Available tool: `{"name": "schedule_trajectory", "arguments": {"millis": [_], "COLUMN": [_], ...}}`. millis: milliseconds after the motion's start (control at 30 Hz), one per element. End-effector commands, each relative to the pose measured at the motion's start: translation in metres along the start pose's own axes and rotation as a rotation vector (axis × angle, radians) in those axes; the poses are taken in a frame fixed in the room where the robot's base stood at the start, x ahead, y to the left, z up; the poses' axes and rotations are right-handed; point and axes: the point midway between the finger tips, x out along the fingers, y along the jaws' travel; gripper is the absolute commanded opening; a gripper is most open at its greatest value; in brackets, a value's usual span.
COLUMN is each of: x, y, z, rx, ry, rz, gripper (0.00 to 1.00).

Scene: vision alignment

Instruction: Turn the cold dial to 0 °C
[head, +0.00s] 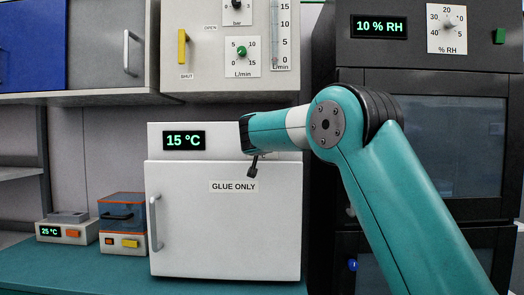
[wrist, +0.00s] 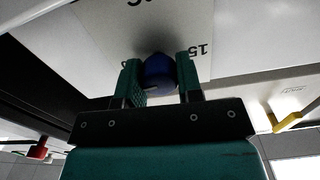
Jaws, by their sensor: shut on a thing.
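The cold dial is a blue knob (wrist: 158,75) on a pale panel with printed numbers, seen upside down in the wrist view. A "15" mark shows beside it, and part of a "°C" label above. My gripper (wrist: 160,80) is shut on the knob, one teal finger on each side. The knob's pointer cannot be made out. In the head view, my arm reaches the top of the white "GLUE ONLY" box (head: 225,230) and hides the dial and fingertips. The display (head: 184,141) on that box reads 15 °C.
A yellow lever (head: 182,49) and gas dials sit on the panel above. A black cabinet (head: 430,55) showing 10 % RH stands at the right.

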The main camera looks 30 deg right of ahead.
Motion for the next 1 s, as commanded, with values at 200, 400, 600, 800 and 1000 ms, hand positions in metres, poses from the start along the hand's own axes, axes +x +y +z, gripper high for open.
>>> {"name": "schedule_trajectory", "arguments": {"millis": [200, 400, 600, 800, 1000], "x": [-0.0001, -0.0001, -0.0001, -0.0001, 0.0000], "y": [-0.0002, -0.0002, -0.0003, -0.0004, -0.0002], "z": [0.0025, 0.0011, 0.0002, 0.0001, 0.0001], "rx": [0.093, 0.132, 0.141, 0.140, 0.140], "ry": [-0.001, -0.001, -0.001, -0.001, -0.001], "rz": [-0.001, -0.001, -0.001, -0.002, -0.001], "gripper": [0.10, 0.10, 0.10, 0.10, 0.59]}}
